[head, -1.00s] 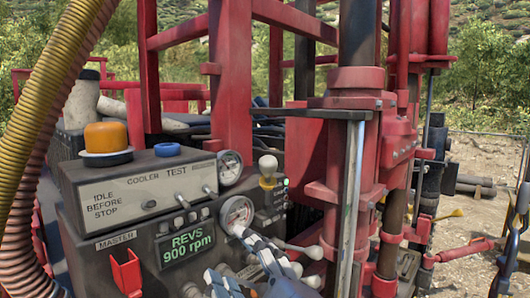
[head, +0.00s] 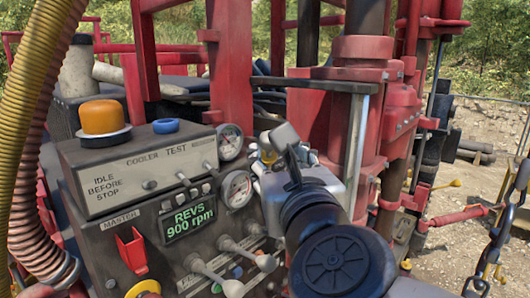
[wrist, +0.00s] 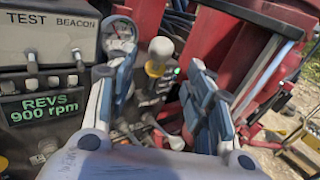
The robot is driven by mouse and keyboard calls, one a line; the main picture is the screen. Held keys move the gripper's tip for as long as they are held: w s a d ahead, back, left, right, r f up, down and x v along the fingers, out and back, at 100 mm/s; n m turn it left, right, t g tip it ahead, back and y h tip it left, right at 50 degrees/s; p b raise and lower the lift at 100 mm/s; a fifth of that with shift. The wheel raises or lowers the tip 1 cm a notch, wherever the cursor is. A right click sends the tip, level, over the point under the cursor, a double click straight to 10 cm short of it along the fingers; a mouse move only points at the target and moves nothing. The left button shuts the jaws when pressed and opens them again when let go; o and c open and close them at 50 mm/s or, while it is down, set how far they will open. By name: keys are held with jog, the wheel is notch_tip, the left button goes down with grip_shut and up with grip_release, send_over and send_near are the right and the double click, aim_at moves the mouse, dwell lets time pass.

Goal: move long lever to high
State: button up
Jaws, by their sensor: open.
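In the wrist view, a pale rounded knob with a yellow collar (wrist: 157,56) stands on the dark panel, between my gripper's spread fingers (wrist: 157,62). It looks apart from both fingers. My gripper is open and holds nothing visible. Two levers with grey knobs (head: 234,288) (head: 265,263) stick out from the lower panel. I cannot tell for certain which lever is the long one.
The control panel carries gauges (head: 236,188), a REVS display (head: 187,222) and a red master switch cover (head: 131,250). A red mast (head: 362,110) and a grey bar (head: 315,84) stand close on the right. A yellow hose (head: 35,110) runs down the left.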

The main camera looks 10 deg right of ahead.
aim_at(270, 145)
jog(key=w, duration=0.3)
jog(key=w+b, duration=0.1)
jog(key=w, duration=0.2)
jog(key=w+d+b, duration=0.1)
jog(key=w, duration=0.2)
jog(key=shift+w, duration=0.2)
jog(key=shift+c, duration=0.2)
jog(key=shift+a, duration=0.1)
grip_shut()
